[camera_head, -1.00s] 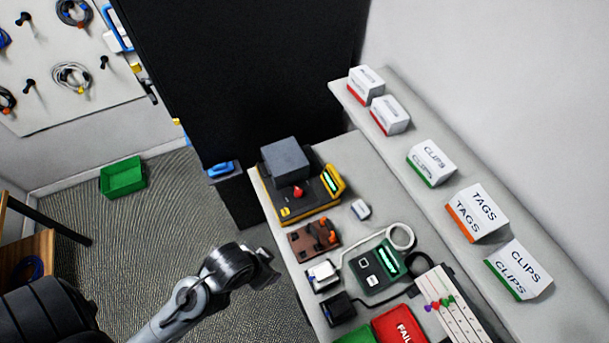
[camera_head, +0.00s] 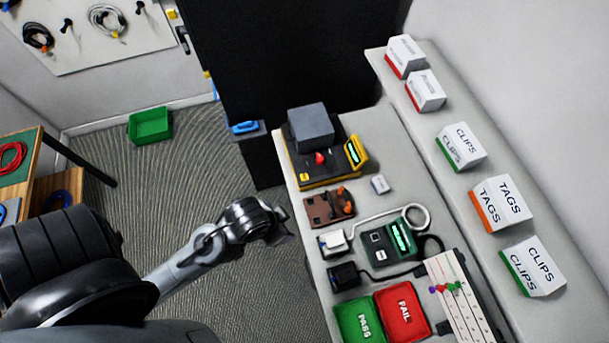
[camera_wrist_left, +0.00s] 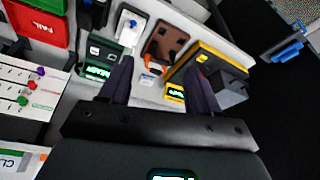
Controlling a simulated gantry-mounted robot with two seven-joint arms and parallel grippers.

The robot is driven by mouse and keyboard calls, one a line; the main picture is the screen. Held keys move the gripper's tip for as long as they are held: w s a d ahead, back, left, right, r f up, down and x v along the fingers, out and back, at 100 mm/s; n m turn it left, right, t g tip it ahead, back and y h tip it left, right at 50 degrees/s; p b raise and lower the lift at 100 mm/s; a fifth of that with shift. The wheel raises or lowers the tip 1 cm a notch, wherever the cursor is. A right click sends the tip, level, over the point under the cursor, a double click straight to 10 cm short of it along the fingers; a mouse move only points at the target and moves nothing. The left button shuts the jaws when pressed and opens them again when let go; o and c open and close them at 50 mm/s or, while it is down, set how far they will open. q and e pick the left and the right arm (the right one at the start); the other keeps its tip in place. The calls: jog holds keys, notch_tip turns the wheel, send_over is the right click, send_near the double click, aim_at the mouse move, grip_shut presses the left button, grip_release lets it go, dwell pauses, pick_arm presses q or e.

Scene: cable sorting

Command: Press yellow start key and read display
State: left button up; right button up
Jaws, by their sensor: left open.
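A yellow-and-black machine (camera_head: 325,172) stands at the far end of the bench, with a red knob, a grey block and a lit green display in a yellow housing (camera_head: 355,152). In the left wrist view a small yellow key (camera_wrist_left: 203,58) shows on its black top. My left gripper (camera_head: 284,228) hangs left of the bench edge, apart from both devices. Its two fingers are open and empty in the left wrist view (camera_wrist_left: 158,64). My right gripper is not in view.
A brown block (camera_head: 328,209), white and black connectors with cables, and green PASS (camera_head: 360,320) and red FAIL (camera_head: 402,312) trays crowd the bench. White boxes line the raised shelf (camera_head: 435,120). A black cabinet (camera_head: 290,60) stands behind. Floor left of the bench is open.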

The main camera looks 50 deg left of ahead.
pick_arm(q)
grip_shut()
dwell(1.7)
